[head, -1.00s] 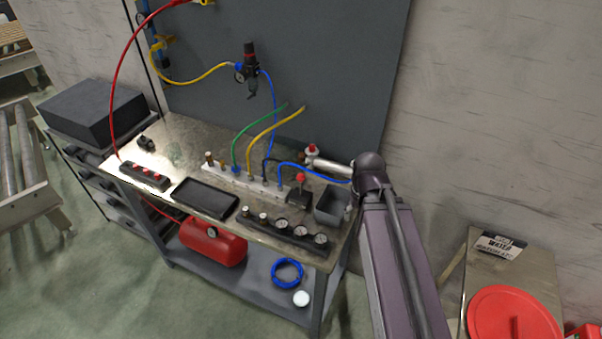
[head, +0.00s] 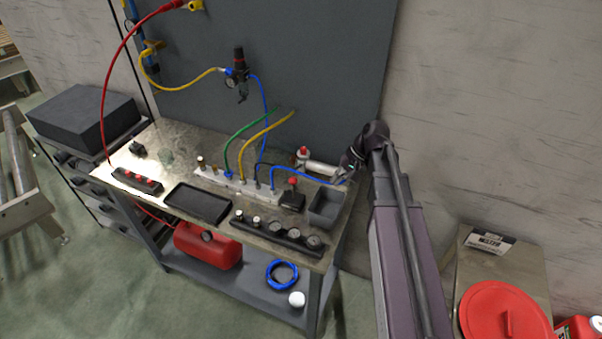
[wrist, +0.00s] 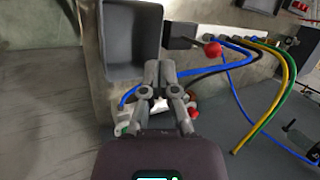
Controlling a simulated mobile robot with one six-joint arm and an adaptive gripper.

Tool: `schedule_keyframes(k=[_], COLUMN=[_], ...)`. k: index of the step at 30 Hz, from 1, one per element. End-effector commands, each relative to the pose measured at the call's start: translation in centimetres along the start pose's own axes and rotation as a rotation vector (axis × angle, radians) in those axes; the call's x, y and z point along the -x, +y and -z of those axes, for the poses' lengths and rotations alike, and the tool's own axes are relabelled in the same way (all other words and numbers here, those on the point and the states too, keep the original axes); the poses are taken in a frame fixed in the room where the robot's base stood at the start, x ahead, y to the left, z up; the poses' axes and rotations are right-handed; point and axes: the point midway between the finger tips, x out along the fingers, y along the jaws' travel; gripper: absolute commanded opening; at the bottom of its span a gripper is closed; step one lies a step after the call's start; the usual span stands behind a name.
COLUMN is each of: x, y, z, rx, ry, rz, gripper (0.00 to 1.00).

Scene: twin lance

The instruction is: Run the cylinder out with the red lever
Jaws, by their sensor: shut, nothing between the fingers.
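The red lever (head: 292,181) is a red ball knob on a black valve box (head: 291,201) near the bench's right end. In the wrist view the red knob (wrist: 213,49) is ahead and right of my fingertips, clear of them. The silver cylinder (head: 321,169) lies behind the valve, with a red part at its left end; my arm partly hides its right end. My gripper (wrist: 159,68) is shut and empty, beside the grey bin's edge in the wrist view. In the head view my gripper (head: 346,177) is small and dark, above the bench's right end.
The open grey bin (head: 326,207) stands right of the valve. Blue hose (head: 307,178) runs close to my gripper. A white manifold (head: 232,181), a gauge strip (head: 280,234) and a black tray (head: 198,203) share the bench. The wall panel rises behind.

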Motion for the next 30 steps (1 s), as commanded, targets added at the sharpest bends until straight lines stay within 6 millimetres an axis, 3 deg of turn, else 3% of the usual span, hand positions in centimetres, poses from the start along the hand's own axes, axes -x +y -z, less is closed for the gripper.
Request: schedule_keyframes(k=[1, 3, 9, 30], x=[1.0, 1.9, 3.9, 3.8], y=[-0.8, -1.6, -3.2, -3.7], z=[1.9, 3.3, 5.6, 6.0], rx=[-0.020, -0.041, -0.076, -0.083], ry=[-0.011, -0.025, -0.057, -0.066], rz=[0.056, 0.131, 0.274, 0.311], gripper=[0.00, 0.00, 0.00, 0.00])
